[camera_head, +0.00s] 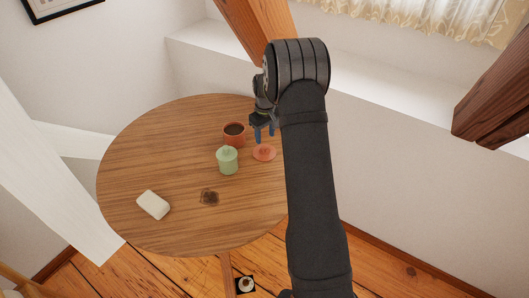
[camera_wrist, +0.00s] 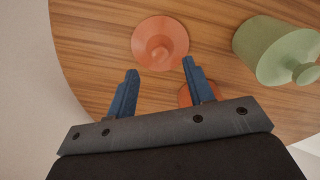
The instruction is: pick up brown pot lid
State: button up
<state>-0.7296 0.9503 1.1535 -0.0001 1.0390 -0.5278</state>
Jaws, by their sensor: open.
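The brown pot lid (camera_head: 264,153) is a flat reddish-orange disc with a knob, lying on the round wooden table (camera_head: 130,165). It also shows in the wrist view (camera_wrist: 160,28), beyond my fingertips. My gripper (camera_head: 263,138) is open and empty, its blue fingers pointing down near the lid. In the wrist view my gripper (camera_wrist: 160,68) has its two fingers apart, with the lid's near edge between and beyond the tips. A reddish-brown pot (camera_head: 234,141) with dark contents stands behind and left of the lid; in the wrist view it is mostly hidden by my gripper.
A green lidded jar (camera_head: 227,163) stands close left of the lid; it also shows in the wrist view (camera_wrist: 265,45). A white block (camera_head: 153,204) and a dark brown patch or item (camera_head: 209,197) are at the table's front. The table's left side is clear. A wall (camera_head: 400,170) is behind.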

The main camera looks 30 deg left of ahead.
aim_at(265, 146)
notch_tip(265, 146, down, 6)
jog(key=shift+w+a+r, duration=0.1)
jog(key=shift+a+r, duration=0.05)
jog(key=shift+r, duration=0.05)
grip_shut()
